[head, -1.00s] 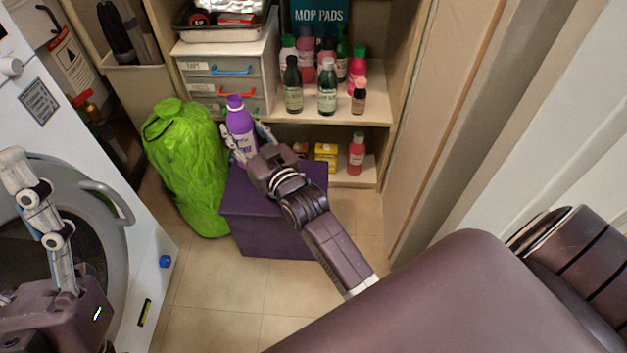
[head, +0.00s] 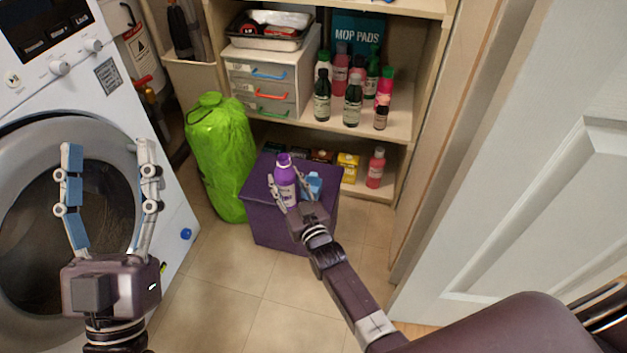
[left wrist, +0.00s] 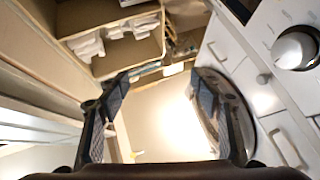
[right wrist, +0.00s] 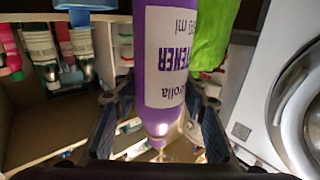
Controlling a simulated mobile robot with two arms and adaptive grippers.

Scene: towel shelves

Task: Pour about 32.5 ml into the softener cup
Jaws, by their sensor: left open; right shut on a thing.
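A purple softener bottle with a white label (head: 286,182) stands upright over the purple box (head: 262,195). My right gripper (head: 291,194) is shut on the bottle, its fingers on either side. The bottle also fills the middle of the right wrist view (right wrist: 168,60), its label upside down. A small blue thing (head: 312,186), perhaps the softener cup, shows just right of the bottle, partly hidden by the gripper. The right wrist view shows a blue thing (right wrist: 85,5) at the top left. My left gripper (head: 108,160) is open and empty before the washing machine.
The washing machine (head: 165,180) stands at left, and a green bag (head: 218,160) is left of the box. The shelf (head: 345,122) behind holds several bottles and a drawer unit (head: 262,80). A white door (head: 540,200) is at right. The floor (head: 240,290) in front is clear.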

